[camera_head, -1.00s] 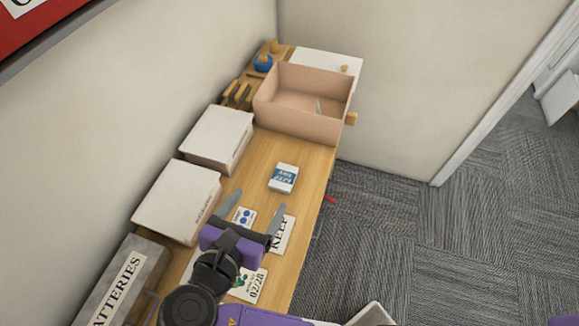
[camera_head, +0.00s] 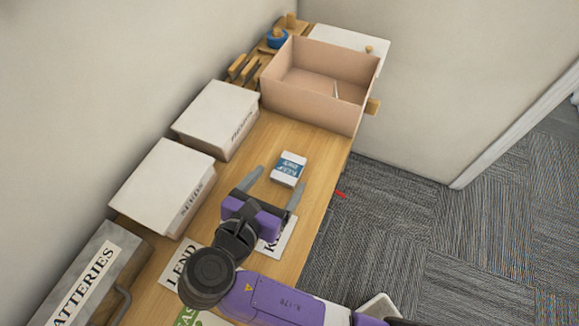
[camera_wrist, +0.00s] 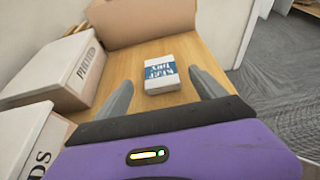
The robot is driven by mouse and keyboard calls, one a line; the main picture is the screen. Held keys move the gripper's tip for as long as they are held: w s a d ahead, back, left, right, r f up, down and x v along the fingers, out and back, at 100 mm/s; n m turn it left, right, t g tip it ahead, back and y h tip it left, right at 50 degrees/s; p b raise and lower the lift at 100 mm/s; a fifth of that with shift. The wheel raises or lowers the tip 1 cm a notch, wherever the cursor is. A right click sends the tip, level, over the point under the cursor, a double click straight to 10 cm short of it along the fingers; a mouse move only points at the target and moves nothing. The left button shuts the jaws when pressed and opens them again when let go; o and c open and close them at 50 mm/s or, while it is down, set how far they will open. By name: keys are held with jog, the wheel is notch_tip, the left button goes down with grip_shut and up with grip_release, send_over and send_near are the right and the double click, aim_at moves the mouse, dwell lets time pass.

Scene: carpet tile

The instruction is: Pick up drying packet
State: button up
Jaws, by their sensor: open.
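The drying packet (camera_head: 288,169) is a small white block with a blue printed band. It lies on the wooden table between the white boxes and the table's right edge. In the wrist view the packet (camera_wrist: 162,74) sits ahead of the fingers, roughly centred between them. My gripper (camera_head: 278,181) is open and empty, its two grey fingers pointing toward the packet. The fingertips are close to the packet's near side in the head view; whether they touch it I cannot tell. The gripper in the wrist view (camera_wrist: 158,88) spans wider than the packet.
An open cardboard box (camera_head: 312,108) stands beyond the packet. White lidded boxes (camera_head: 216,115) (camera_head: 163,183) and a grey batteries box (camera_head: 92,272) line the left. Printed cards, one a LEND card (camera_head: 180,262), lie near my arm. The table's right edge drops to carpet (camera_head: 400,240).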

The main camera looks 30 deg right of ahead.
aim_at(290, 166)
jog(key=x, duration=0.5)
jog(key=shift+d+f, duration=0.1)
jog(key=shift+f, duration=0.05)
jog(key=c, duration=1.5)
jog(key=shift+o, duration=0.2)
